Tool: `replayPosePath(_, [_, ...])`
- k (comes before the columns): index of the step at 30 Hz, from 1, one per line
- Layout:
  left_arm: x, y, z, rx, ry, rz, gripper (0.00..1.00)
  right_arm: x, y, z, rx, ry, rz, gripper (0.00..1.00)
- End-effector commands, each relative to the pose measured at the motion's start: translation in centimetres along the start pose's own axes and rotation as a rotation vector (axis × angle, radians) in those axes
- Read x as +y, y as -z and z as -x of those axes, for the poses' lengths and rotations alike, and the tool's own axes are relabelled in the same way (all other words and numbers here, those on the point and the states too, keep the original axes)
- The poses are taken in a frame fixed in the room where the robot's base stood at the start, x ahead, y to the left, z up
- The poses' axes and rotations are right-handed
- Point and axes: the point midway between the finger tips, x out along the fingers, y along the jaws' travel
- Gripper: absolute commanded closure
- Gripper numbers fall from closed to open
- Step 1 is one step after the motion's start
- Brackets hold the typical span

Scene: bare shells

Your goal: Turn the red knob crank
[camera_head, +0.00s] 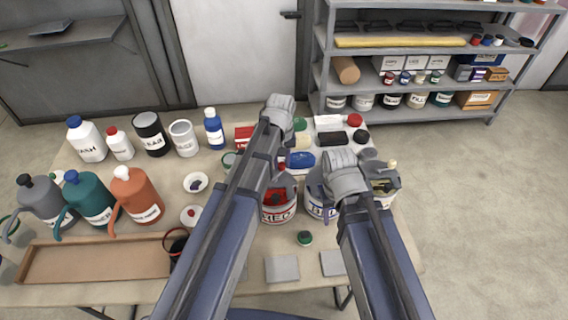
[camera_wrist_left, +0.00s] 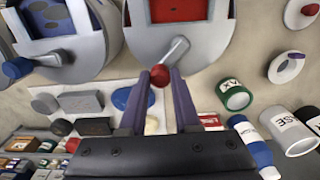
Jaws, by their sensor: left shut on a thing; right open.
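The red knob (camera_wrist_left: 159,75) is a small ball at the end of a grey crank arm (camera_wrist_left: 177,50) on the front of the grey can with red contents (camera_wrist_left: 180,8). My left gripper (camera_wrist_left: 162,92) is shut on the red knob, one finger on either side, in the left wrist view. In the head view this can, with its red label (camera_head: 278,215), is partly behind my left arm, and the left fingertips are hidden. My right gripper (camera_head: 345,178) is open above the blue-labelled can (camera_head: 320,211); its fingers are hard to make out.
Bottles, jugs (camera_head: 137,195) and a wooden tray (camera_head: 95,262) fill the table's left. Boxes and small jars lie behind the cans.

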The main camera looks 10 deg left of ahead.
Motion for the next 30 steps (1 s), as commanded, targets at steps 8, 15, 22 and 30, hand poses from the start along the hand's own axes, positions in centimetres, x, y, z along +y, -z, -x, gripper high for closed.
replayPosePath(8, [-0.9,0.7,0.0,0.000,0.000,0.265,1.00,0.0,0.0,0.0,0.000,0.000,0.000,0.50])
replayPosePath(15, [-1.8,1.1,0.0,0.000,0.000,0.493,1.00,0.0,0.0,0.0,0.000,0.000,0.000,0.50])
replayPosePath(22, [-2.7,1.2,0.0,0.000,0.000,0.710,1.00,0.0,0.0,0.0,0.000,0.000,0.000,0.50])
replayPosePath(30, [-3.8,1.1,0.0,0.000,0.000,0.966,1.00,0.0,0.0,0.0,0.000,0.000,0.000,0.50])
